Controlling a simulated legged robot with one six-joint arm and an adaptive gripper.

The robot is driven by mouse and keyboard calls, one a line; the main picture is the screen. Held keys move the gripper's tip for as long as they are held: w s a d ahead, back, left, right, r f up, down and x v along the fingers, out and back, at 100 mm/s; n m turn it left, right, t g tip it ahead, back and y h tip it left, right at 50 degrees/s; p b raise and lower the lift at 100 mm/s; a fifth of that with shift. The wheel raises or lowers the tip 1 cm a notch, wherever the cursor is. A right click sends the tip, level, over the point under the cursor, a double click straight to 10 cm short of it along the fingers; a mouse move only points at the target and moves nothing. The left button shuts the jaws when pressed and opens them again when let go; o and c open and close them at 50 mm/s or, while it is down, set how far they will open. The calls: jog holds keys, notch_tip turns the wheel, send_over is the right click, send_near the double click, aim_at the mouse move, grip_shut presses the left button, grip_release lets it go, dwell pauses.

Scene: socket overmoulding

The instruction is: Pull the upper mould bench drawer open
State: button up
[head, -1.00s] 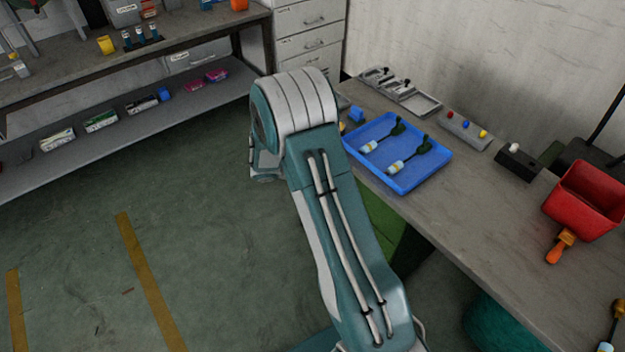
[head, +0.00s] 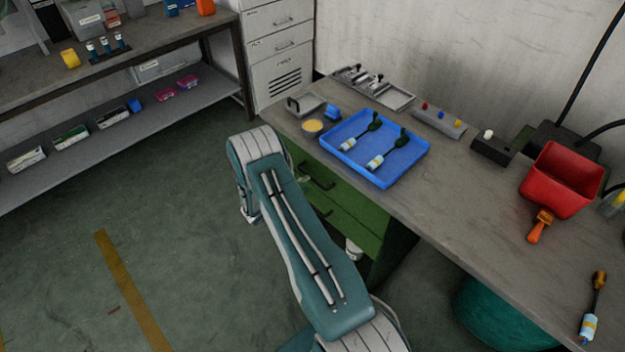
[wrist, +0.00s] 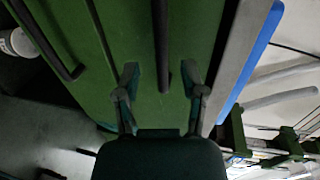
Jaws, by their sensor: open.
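The green mould bench drawers stand under the bench top in the head view. The upper drawer (head: 345,193) looks shut, with a dark bar handle (head: 316,177); the lower drawer's handle (head: 322,210) is partly hidden by my arm. In the wrist view the upper drawer front (wrist: 190,30) fills the middle, and its dark handle (wrist: 160,45) runs down toward my gripper (wrist: 161,92). My gripper is open, one finger on each side of the handle's line; I cannot tell whether it touches. The lower handle (wrist: 45,40) lies to the left. My gripper is hidden in the head view.
The bench top (head: 450,210) carries a blue tray (head: 345,160) with two cable parts, a yellow round dish (head: 312,126), a red bin (head: 560,180) and an orange-handled tool (head: 540,227). A shelf (head: 100,140) stands left.

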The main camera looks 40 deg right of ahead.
aim_at(312, 178)
jog(key=shift+x, duration=2.05)
grip_shut()
